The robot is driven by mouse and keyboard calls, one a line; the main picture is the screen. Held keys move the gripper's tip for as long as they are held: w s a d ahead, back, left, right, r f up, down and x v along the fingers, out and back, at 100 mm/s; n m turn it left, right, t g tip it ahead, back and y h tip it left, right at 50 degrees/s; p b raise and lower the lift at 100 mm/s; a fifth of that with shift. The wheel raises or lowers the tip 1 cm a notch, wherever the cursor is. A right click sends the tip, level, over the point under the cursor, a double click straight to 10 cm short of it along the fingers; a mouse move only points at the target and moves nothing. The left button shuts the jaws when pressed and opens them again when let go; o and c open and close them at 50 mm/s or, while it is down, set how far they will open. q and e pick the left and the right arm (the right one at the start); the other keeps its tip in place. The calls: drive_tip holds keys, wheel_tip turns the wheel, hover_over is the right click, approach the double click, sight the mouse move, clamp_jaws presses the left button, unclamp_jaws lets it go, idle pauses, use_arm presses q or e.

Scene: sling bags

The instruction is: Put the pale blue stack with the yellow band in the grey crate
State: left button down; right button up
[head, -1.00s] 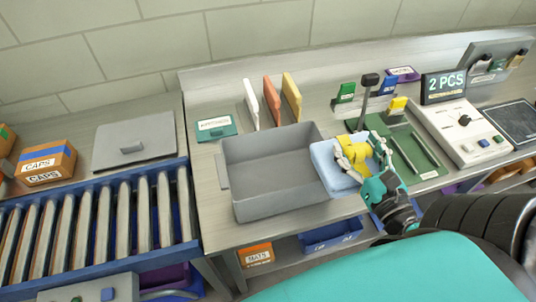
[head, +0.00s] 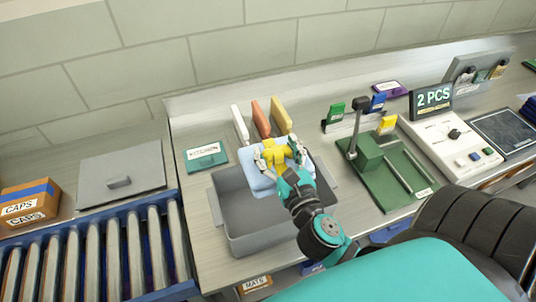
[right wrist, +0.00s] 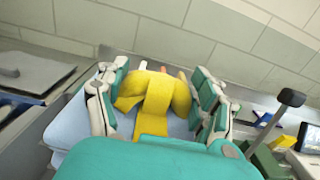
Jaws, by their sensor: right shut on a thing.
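The pale blue stack (head: 261,184) with its yellow band (head: 272,155) is held in my right gripper (head: 281,153). The stack is over the back part of the grey crate (head: 255,243). I cannot tell how far it is above the crate floor. In the right wrist view the fingers of my right gripper (right wrist: 157,95) are shut on the bunched yellow band (right wrist: 155,120), with the pale blue stack (right wrist: 70,125) below. The crate is open and its visible floor is bare. My left gripper is not in view.
Upright white, orange and yellow dividers (head: 261,118) stand behind the crate. A teal "KITCHEN" card (head: 206,156) lies at the left. A green press with a post (head: 375,155) stands to the right. A roller conveyor (head: 95,250) is at the lower left.

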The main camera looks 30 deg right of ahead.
sight(268, 161)
drive_tip(key=shift+w+a+r, duration=0.1)
drive_tip(key=shift+w+a, duration=0.4)
drive_tip(key=shift+w, duration=0.05)
drive_tip(key=shift+w+a, duration=0.15)
drive_tip(key=shift+w, duration=0.05)
drive_tip(key=shift+w+f, duration=0.1)
drive_tip(key=shift+f, duration=0.35)
wheel_tip(268, 161, down, 2)
drive_tip(key=shift+f+b, duration=0.2)
drive_tip(key=shift+b, duration=0.3)
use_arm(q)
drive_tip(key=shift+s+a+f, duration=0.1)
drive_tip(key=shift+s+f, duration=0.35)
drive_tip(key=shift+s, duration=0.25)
use_arm(e)
drive_tip(key=shift+f, duration=0.25)
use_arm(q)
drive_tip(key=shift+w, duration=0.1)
use_arm(e)
drive_tip(key=shift+f, duration=0.1)
drive_tip(key=o, duration=1.3)
drive_tip(key=shift+f, duration=0.1)
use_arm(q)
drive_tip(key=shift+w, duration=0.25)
use_arm(e)
drive_tip(key=o, duration=0.5)
drive_tip(key=shift+c, duration=0.2)
drive_tip(key=shift+s, duration=0.2)
